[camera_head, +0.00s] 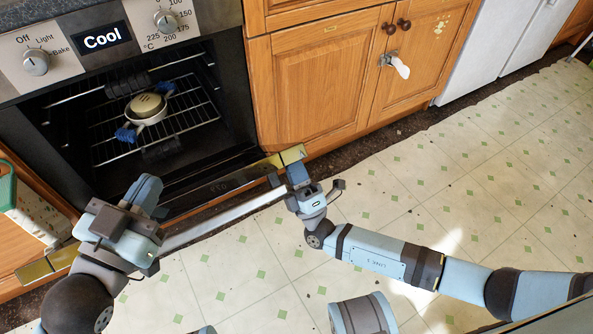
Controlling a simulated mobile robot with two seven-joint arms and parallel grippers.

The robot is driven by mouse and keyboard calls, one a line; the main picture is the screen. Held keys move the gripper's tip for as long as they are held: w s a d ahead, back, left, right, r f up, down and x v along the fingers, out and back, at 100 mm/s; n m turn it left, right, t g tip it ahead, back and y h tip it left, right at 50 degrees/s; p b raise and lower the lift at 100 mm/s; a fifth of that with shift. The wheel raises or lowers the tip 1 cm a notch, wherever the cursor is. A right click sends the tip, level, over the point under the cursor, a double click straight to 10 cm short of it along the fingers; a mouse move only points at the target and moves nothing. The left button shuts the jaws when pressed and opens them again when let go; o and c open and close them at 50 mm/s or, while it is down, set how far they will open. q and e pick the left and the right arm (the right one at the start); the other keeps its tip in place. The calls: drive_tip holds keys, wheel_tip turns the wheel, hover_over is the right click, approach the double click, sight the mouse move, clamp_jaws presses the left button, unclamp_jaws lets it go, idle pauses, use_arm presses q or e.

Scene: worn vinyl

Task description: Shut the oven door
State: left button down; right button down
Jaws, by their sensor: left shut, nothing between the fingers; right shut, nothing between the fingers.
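The oven (235,70) stands at the upper left, with its dark cavity in view. Its door (215,187) is partly open, tilted out from the front, with its upper edge and brass-coloured ends seen from above. A pale handle bar (225,213) runs along the door's outer side. My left gripper (146,190) is shut and empty near the handle's left end. My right gripper (297,172) is shut and empty at the door's right end, near the handle's right end. I cannot tell whether either touches the door. The grippers hide both handle ends.
A pale pot with blue handles (148,112) sits on the wire rack (190,117) inside the oven. A wooden surface (20,245) is at the left. The tiled floor (500,190) is clear at right.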

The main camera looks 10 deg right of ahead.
sight(287, 146)
use_arm(q)
drive_tip(key=shift+r, duration=0.1)
use_arm(e)
drive_tip(key=shift+r, duration=0.1)
